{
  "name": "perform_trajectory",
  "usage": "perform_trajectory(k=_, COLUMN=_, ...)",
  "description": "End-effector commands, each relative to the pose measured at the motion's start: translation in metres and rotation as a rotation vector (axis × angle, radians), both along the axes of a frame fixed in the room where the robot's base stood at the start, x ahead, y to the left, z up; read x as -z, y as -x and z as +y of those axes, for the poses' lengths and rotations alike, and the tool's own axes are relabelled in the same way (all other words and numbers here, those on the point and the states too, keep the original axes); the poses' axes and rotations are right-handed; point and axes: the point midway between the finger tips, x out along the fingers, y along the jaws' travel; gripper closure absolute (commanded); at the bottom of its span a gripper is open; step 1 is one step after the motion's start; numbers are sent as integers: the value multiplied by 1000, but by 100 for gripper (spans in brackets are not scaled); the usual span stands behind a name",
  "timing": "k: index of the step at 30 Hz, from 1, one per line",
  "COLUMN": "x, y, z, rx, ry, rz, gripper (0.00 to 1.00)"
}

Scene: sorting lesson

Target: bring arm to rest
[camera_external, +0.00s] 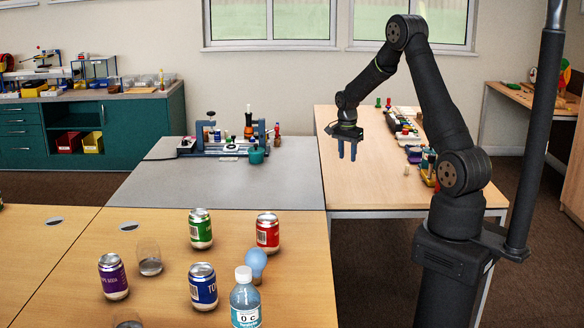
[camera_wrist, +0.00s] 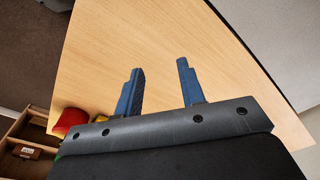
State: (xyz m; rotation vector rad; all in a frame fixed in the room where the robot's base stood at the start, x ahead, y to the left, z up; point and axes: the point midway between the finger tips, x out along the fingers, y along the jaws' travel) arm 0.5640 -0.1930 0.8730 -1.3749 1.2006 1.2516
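My gripper (camera_external: 347,150) hangs with its fingers pointing down above the left part of the back wooden table (camera_external: 372,188). In the wrist view its two blue fingers (camera_wrist: 160,85) stand well apart with only bare wood between them. My gripper is open and empty, and touches nothing that I can see. My arm is raised and bent, with its elbow high in front of the window.
A green can (camera_external: 200,229), red can (camera_external: 267,233), purple can (camera_external: 113,277), blue can (camera_external: 203,286), bottle (camera_external: 245,300) and light bulb (camera_external: 256,262) stand on the front table. A blue-framed rack (camera_external: 229,140) stands on the grey table. Small objects line the back table's right side.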

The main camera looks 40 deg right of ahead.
Motion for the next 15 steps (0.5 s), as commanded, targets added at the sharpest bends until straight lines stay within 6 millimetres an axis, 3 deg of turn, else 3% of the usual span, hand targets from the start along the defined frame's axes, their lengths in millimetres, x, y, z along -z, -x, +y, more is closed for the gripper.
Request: perform_trajectory(k=15, x=-1, y=6, z=105, rx=20, ry=-4, rz=6, gripper=64)
